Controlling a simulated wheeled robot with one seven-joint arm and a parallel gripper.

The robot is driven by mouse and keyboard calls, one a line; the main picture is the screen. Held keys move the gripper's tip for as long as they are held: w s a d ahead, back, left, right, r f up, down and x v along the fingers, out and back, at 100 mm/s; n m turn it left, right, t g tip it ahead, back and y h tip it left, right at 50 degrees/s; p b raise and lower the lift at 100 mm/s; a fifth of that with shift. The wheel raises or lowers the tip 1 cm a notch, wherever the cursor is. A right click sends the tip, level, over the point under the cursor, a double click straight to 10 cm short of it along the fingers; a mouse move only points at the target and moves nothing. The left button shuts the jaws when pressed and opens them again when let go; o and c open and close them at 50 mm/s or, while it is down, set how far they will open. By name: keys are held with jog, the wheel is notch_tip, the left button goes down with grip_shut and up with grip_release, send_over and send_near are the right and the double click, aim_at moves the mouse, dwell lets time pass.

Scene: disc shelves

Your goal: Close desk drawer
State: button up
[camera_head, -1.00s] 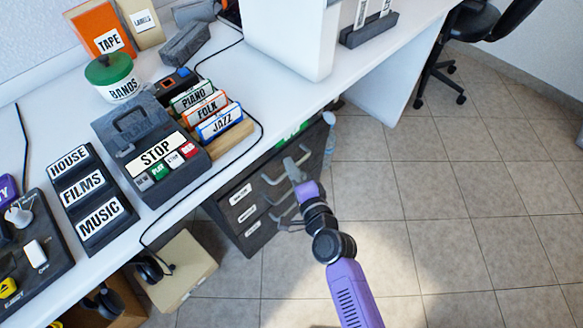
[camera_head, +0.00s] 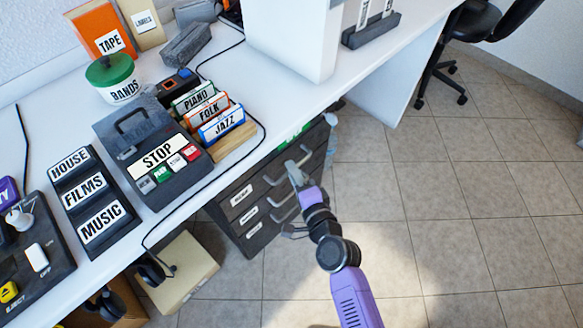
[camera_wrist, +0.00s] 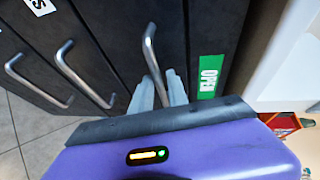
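The dark grey desk drawer unit (camera_head: 243,217) stands under the white desk, with several bar handles and small white labels on its front. In the wrist view, the drawer front (camera_wrist: 185,35) nearest the green OPEN label has a metal handle (camera_wrist: 150,45). My gripper (camera_head: 293,168) is at the upper part of the unit. In the wrist view, the two pale fingers of my gripper (camera_wrist: 160,92) are close together on both sides of this handle, with almost no gap beside it. The contact is partly hidden. I cannot tell how far this drawer stands out.
The white desk (camera_head: 290,112) overhangs the unit and holds a STOP tape player (camera_head: 150,150) and labelled files. A beige box (camera_head: 185,275) stands on the floor to the left. The tiled floor at right is clear up to the black chair (camera_head: 470,30).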

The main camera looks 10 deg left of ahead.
jog(key=shift+v, duration=2.95)
jog(key=shift+f, duration=0.15)
